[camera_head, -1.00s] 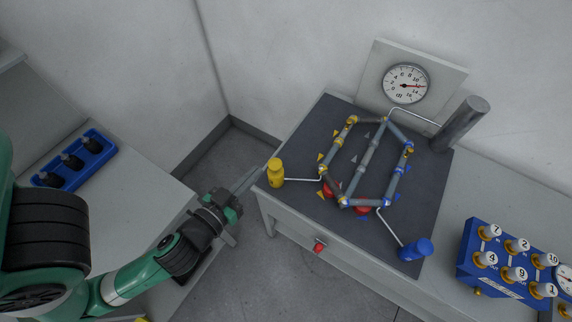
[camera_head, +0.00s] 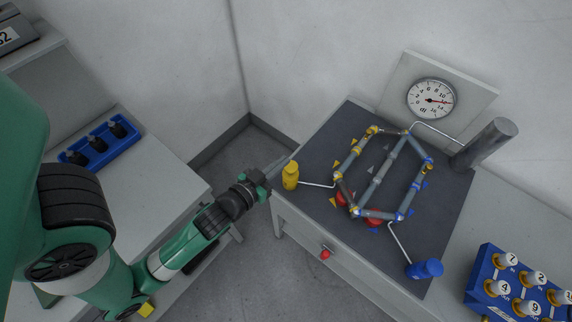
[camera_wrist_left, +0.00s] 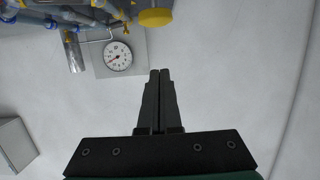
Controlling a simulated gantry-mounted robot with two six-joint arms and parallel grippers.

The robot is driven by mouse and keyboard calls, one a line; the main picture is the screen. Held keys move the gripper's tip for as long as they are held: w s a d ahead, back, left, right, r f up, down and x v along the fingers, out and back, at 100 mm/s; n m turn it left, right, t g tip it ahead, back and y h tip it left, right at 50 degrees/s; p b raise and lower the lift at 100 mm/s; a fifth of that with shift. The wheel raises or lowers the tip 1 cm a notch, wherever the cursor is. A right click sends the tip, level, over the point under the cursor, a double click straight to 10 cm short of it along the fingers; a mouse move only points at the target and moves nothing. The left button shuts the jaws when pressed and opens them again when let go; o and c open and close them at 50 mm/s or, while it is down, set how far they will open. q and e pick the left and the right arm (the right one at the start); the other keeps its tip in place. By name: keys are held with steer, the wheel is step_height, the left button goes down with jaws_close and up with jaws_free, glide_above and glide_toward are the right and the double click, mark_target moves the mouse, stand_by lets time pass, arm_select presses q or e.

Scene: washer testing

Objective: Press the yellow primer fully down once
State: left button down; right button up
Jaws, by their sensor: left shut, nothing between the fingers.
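The yellow primer (camera_head: 290,175) is a small upright cylinder with a rounded cap at the left edge of the dark mat (camera_head: 321,151), joined by a thin pipe to the pipe frame. My left gripper (camera_head: 277,165) is shut and empty, its fingertips just left of the primer in the head view. Whether they touch it is hard to tell there. In the left wrist view the shut fingers (camera_wrist_left: 159,72) stand apart from the round yellow cap (camera_wrist_left: 155,18), which shows beyond their tips near the top edge. My right gripper is in neither view.
The pipe frame (camera_head: 379,172) with red valves lies on the mat. A dial gauge (camera_head: 431,98), a grey cylinder (camera_head: 487,144) and a blue primer (camera_head: 425,268) stand around it. A red knob (camera_head: 325,254) juts from the table front. A blue numbered box (camera_head: 488,270) sits at right.

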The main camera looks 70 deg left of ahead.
mark_target(286, 170)
arm_select(q)
steer(key=f, duration=0.1)
steer(key=w+a+f+b, duration=0.1)
steer(key=w+f, duration=0.1)
steer(key=shift+a+f+b, duration=0.15)
steer(key=shift+f+b, duration=0.2)
steer(key=shift+f, duration=0.5)
steer(key=shift+s, duration=0.1)
